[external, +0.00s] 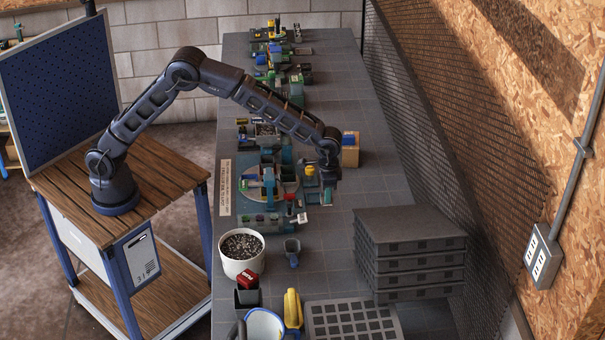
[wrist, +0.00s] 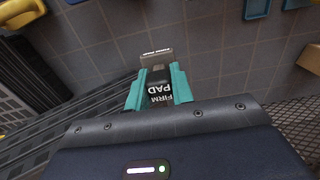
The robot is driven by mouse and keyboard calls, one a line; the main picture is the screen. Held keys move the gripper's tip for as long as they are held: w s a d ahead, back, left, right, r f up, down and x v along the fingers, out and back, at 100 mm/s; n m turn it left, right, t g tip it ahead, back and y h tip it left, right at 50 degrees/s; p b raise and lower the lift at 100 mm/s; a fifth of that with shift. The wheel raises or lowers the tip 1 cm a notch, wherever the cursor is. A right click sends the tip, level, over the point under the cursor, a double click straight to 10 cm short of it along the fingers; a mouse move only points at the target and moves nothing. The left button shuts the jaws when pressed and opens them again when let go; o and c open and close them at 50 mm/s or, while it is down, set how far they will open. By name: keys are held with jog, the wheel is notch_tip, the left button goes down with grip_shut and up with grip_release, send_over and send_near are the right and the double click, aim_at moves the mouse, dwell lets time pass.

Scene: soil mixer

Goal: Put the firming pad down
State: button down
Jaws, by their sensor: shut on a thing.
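My gripper (wrist: 158,88) shows in the wrist view with its two teal fingers shut on the firming pad (wrist: 157,86), a dark block with white "FIRM PAD" lettering. A pale labelled piece (wrist: 160,53) shows just past the fingertips; I cannot tell if it is part of the pad or a separate thing. In the external view my gripper (external: 329,177) points down over the right side of the mixer station. The pad cannot be made out there, and its height above the bench is unclear.
Bare bench (external: 380,185) lies to the right.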

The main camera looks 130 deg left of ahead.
jog(key=w+d, duration=0.4)
jog(key=d, duration=0.2)
jog(key=f, duration=2)
jog(key=shift+w, duration=0.2)
jog(key=shift+f, duration=0.2)
jog(key=c, duration=1.2)
grip_release()
